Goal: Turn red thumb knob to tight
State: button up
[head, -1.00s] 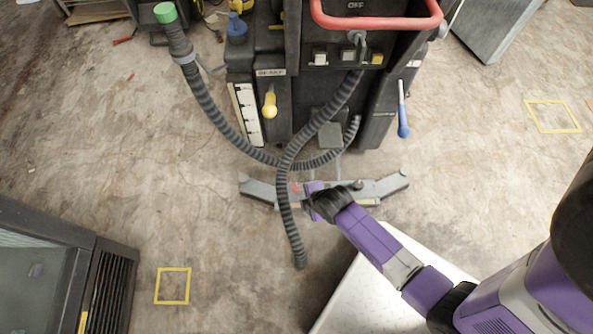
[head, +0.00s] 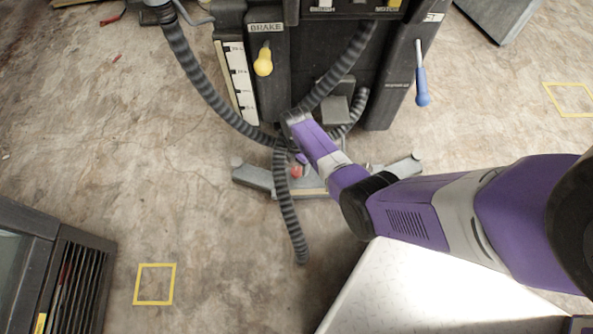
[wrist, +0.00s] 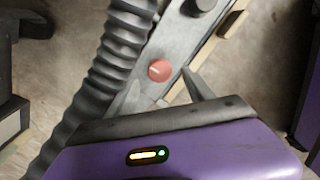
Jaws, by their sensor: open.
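The red thumb knob (wrist: 159,70) is a small round red knob with a pale line on its top. It sits on the grey squeegee bar (wrist: 182,40) behind the machine. In the head view the knob (head: 296,171) is a small red spot, partly covered, on the bar (head: 255,176). My gripper (wrist: 161,80) is open, its two grey fingers pointing at the bar on either side of the knob's near edge. I cannot tell whether they touch it. In the head view my arm mostly hides the gripper.
A ribbed grey hose (wrist: 105,65) runs close along the left of the gripper and crosses the bar in the head view (head: 285,205). A black knob (wrist: 203,4) is farther along the bar. The machine has a yellow handle (head: 263,62) and a blue handle (head: 421,88).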

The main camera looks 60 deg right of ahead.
aim_at(296, 171)
jog(key=shift+f+b, duration=0.95)
jog(key=shift+f, duration=1)
jog(key=shift+c, duration=0.2)
grip_shut()
